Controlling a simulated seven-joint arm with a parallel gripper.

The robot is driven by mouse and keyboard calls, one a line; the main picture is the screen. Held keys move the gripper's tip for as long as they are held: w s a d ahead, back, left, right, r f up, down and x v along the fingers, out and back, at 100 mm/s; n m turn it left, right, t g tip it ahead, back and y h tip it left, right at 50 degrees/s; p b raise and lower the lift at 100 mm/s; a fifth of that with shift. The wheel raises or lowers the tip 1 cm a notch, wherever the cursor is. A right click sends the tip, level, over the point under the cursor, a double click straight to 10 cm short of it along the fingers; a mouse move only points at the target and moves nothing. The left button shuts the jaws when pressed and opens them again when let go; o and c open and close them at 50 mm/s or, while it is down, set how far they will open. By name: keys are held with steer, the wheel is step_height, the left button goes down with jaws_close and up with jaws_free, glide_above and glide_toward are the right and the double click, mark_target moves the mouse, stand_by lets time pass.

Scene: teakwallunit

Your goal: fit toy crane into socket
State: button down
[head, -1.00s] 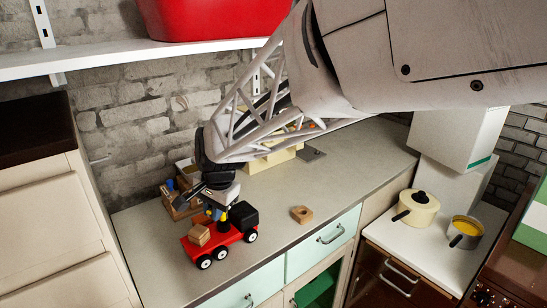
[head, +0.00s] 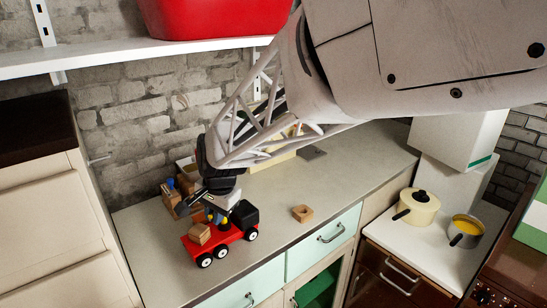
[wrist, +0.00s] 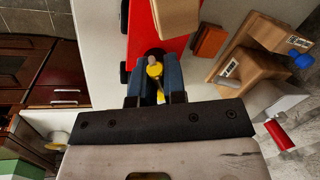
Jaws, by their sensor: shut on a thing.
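A red toy truck (head: 222,239) with a black cab and a wooden block on its bed stands on the counter near its left end. My gripper (head: 213,211) is over the middle of the truck, pointing down. In the wrist view my gripper (wrist: 155,78) is shut on a small yellow piece with a grey tip, which I take for the toy crane (wrist: 155,71). Most of it is hidden between the blue-grey fingers. A dark round spot on the red truck (wrist: 140,22), perhaps the socket, lies just beyond the tip. I cannot tell whether they touch.
Wooden boxes (head: 171,199) stand close behind the truck. A small wooden block with a hole (head: 302,214) lies right of it. Pots (head: 417,207) stand on the lower surface. A shelf (head: 110,56) holds a red bin (head: 215,15).

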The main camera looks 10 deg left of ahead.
steer(key=shift+f, duration=0.6)
steer(key=c, duration=1.1)
jaws_free()
steer(key=v, duration=0.7)
steer(key=shift+r, duration=0.4)
steer(key=shift+d, duration=0.1)
